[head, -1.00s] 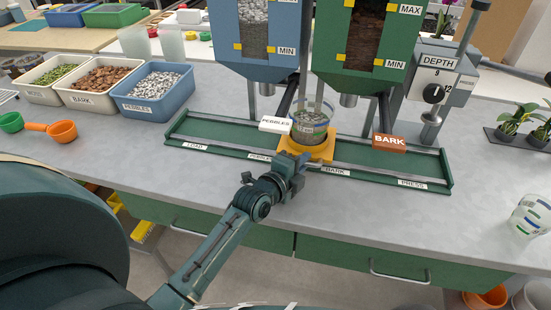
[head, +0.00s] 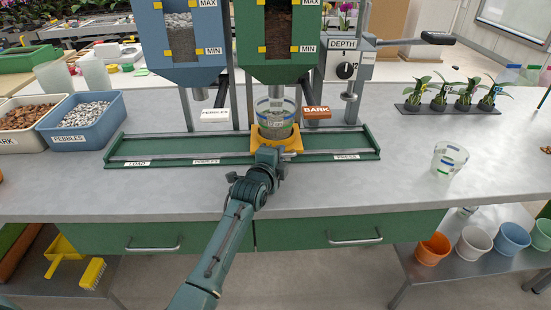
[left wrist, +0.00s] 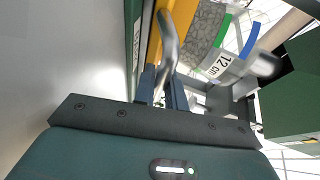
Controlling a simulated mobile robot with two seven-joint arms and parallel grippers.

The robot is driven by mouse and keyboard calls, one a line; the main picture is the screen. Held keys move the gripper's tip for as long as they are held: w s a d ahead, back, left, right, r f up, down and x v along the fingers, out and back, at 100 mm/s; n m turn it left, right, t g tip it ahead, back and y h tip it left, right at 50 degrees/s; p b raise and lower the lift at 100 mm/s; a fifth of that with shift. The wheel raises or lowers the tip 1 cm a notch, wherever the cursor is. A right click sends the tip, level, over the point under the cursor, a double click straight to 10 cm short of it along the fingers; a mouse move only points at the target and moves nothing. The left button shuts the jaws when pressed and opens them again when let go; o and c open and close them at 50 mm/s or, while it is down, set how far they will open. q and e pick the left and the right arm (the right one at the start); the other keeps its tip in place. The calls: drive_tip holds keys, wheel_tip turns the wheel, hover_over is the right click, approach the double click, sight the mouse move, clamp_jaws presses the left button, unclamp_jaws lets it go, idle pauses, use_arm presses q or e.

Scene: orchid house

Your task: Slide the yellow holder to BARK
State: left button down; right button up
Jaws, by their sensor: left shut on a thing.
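The yellow holder (head: 289,143) sits on the green rail track (head: 118,158), with a clear cup (head: 276,118) of grey pebbles standing in it. It is below the green hopper, between the PEBBLES (head: 206,162) and PRESS (head: 347,157) labels on the track's front edge. My left gripper (head: 270,156) is shut on the holder's front and hides the label in front of it. In the left wrist view the holder (left wrist: 154,42) shows beyond a curved grey handle between my fingers, and the cup (left wrist: 208,28) reads "12 cm". My right gripper is not in view.
The blue hopper (head: 182,45) and green hopper (head: 279,38) stand behind the track; the orange BARK lever (head: 317,112) and white PEBBLES lever (head: 215,115) stick out. An empty clear cup (head: 449,160) stands to the right. The bench front (head: 340,195) is clear.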

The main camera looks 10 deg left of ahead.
use_arm(q)
drive_tip(key=c, duration=1.5)
unclamp_jaws()
drive_tip(key=shift+o, duration=0.2)
drive_tip(key=v, duration=1.2)
drive_tip(key=shift+s+p, duration=0.15)
drive_tip(key=shift+p, duration=0.2)
drive_tip(key=shift+s+a+r, duration=0.15)
drive_tip(key=shift+s, duration=0.3)
